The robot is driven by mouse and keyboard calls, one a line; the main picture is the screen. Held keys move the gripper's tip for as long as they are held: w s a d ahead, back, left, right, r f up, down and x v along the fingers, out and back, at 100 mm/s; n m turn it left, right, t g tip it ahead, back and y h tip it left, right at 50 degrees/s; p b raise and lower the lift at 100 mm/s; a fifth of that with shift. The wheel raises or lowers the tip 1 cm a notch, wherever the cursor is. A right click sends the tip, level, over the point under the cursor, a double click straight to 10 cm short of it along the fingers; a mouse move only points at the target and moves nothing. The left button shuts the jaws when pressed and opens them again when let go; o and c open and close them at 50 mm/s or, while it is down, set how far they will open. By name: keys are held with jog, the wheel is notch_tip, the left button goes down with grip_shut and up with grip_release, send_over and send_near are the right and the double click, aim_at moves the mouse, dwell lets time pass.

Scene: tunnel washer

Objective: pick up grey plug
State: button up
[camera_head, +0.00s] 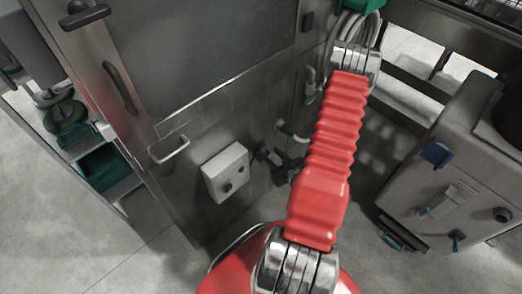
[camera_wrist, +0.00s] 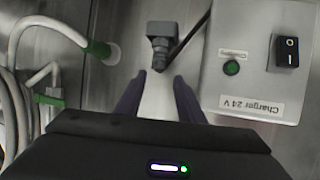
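The grey plug (camera_wrist: 161,42) shows in the wrist view, top centre, against a metal panel, with a black cable running from it toward the upper right. My gripper (camera_wrist: 159,79) is open, its two dark fingers apart. The fingertips appear just short of the plug, roughly one to either side of its line; the picture does not show contact.
A pale charger box (camera_wrist: 258,60) with a green button and black rocker switch is close on the right in the wrist view; it also shows in the head view (camera_head: 226,172). White hoses with green fittings (camera_wrist: 97,48) are on the left. A grey cabinet (camera_head: 440,165) stands right.

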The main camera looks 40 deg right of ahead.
aim_at(263, 147)
jog(key=shift+x, duration=2.5)
jog(key=shift+x, duration=2.6)
jog(key=shift+d, duration=0.1)
jog(key=shift+c, duration=0.7)
jog(key=c, duration=0.7)
